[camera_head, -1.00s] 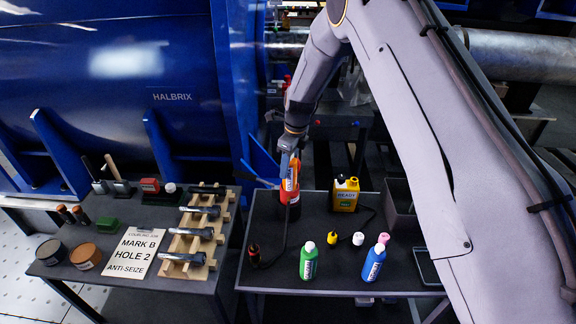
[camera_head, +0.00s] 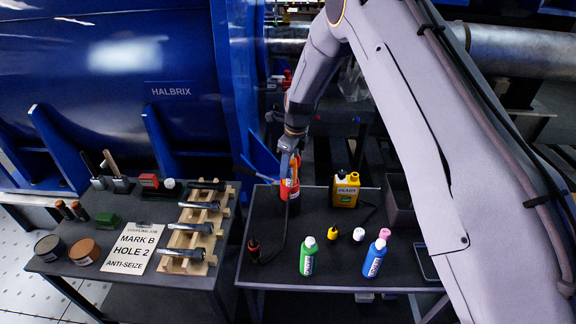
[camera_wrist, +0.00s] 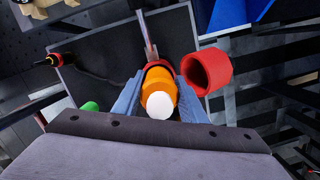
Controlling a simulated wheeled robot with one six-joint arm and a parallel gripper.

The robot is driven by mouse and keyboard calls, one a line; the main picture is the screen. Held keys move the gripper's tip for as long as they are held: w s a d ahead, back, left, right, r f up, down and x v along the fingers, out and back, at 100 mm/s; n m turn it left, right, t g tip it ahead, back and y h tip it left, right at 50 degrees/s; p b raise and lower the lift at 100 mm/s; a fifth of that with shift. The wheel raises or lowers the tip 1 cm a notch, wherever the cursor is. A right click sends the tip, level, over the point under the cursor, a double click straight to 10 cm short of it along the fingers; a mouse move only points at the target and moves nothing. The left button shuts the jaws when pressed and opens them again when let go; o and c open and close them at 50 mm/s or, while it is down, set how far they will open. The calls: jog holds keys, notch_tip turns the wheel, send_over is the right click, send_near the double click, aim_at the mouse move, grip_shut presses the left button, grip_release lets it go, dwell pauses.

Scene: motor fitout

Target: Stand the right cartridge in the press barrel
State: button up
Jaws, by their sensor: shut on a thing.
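My gripper (camera_head: 290,160) is shut on an orange cartridge (camera_wrist: 158,95) at the back left of the right-hand table. In the wrist view its two blue fingers flank the cartridge, whose white end (camera_wrist: 159,106) faces the camera. In the head view the orange cartridge (camera_head: 291,172) points downward, with a red part bearing a white label (camera_head: 291,187) below it. A red ring (camera_wrist: 157,65) shows at the cartridge's far end. A hollow red cylinder (camera_wrist: 207,70) is just to its right in the wrist view. I cannot tell how deep the cartridge sits in the barrel.
Green (camera_head: 308,256) and blue (camera_head: 375,257) bottles stand at the table's front, with small caps near them. A yellow jug (camera_head: 346,190) is right of my gripper. A red-and-black handle (camera_head: 254,250) lies front left. The left table holds bolts and a sign (camera_head: 133,248).

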jog(key=shift+f+b, duration=0.7)
jog(key=shift+f, duration=0.95)
jog(key=o, duration=1.4)
jog(key=shift+o, duration=0.2)
jog(key=r, duration=0.2)
jog(key=r+b, duration=0.1)
jog(key=r, duration=0.4)
jog(key=shift+s+d+b, duration=0.25)
jog(key=shift+d+b, duration=0.1)
jog(key=shift+d, duration=0.05)
jog(key=shift+s+r, duration=0.1)
jog(key=shift+r, duration=0.3)
jog(key=shift+d, duration=0.1)
jog(key=s+d+r+n, duration=0.4)
jog(key=s+d+n, duration=0.2)
jog(key=s, duration=0.1)
jog(key=s+d+r+n, duration=0.3)
jog(key=s+d+n, duration=0.3)
jog(key=s+d, duration=0.15)
jog(key=s+d+r+n, duration=0.1)
jog(key=s+d+n, duration=0.2)
jog(key=s, duration=0.6)
jog(key=s+d+n+h, duration=0.1)
jog(key=s+d+n, duration=0.2)
jog(key=s+n, duration=0.5)
jog(key=shift+s+r+h, duration=0.3)
jog(key=shift+s+r, duration=0.05)
jog(key=shift+s, duration=0.15)
